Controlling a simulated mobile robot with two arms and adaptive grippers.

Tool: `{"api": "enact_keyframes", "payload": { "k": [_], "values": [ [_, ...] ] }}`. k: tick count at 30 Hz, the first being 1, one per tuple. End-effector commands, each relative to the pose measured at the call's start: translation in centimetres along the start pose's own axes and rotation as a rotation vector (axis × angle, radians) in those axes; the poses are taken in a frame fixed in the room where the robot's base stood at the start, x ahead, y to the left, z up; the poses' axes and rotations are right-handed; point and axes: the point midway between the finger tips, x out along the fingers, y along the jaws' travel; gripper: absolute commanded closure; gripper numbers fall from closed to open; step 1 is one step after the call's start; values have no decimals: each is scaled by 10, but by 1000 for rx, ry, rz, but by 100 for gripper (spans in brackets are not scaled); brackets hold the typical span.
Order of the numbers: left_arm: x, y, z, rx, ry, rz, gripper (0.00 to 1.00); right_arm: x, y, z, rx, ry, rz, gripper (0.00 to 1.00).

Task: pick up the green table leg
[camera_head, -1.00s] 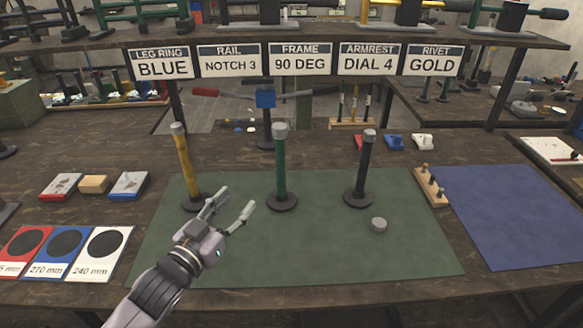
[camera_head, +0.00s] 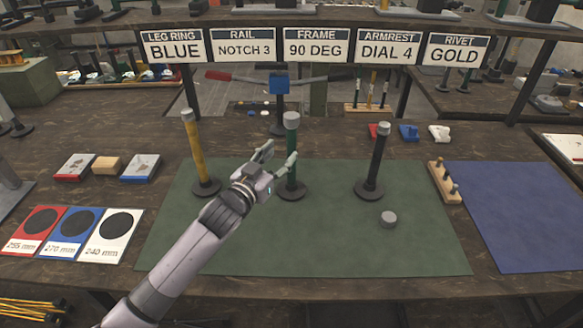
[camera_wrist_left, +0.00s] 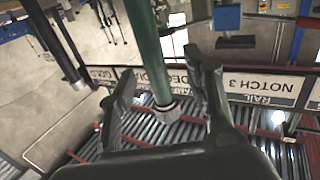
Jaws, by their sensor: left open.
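The green table leg (camera_head: 291,140) stands upright on its round dark base on the green mat (camera_head: 330,240), between a yellow leg (camera_head: 193,150) and a black leg (camera_head: 377,155). It has a grey cap on top. My left gripper (camera_head: 280,158) is open at the green leg's upper part. In the left wrist view, the green leg (camera_wrist_left: 146,50) lies between the spread fingers of the gripper (camera_wrist_left: 162,85), with no clear contact. My right gripper is not in view.
A loose grey cap (camera_head: 388,219) lies on the mat at right. A wooden rack (camera_head: 445,183) stands by the blue mat (camera_head: 515,210). A press with a blue block (camera_head: 279,84) stands behind the green leg. Coloured cards (camera_head: 75,228) lie at left.

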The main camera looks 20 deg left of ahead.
Motion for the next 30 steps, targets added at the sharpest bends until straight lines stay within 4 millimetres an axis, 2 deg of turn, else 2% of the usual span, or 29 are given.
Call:
{"api": "enact_keyframes", "payload": {
  "k": [8, 12, 21, 30],
  "values": [
    [34, 9, -9, -1, 0, 0, 54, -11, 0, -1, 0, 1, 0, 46],
    [49, 8, -6, 0, 0, 0, 54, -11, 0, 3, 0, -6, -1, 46],
    [53, 8, -5, 0, -1, 0, 54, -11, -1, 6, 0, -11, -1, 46],
    [52, 8, -5, 0, -1, 0, 74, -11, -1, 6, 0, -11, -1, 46]
  ]
}}
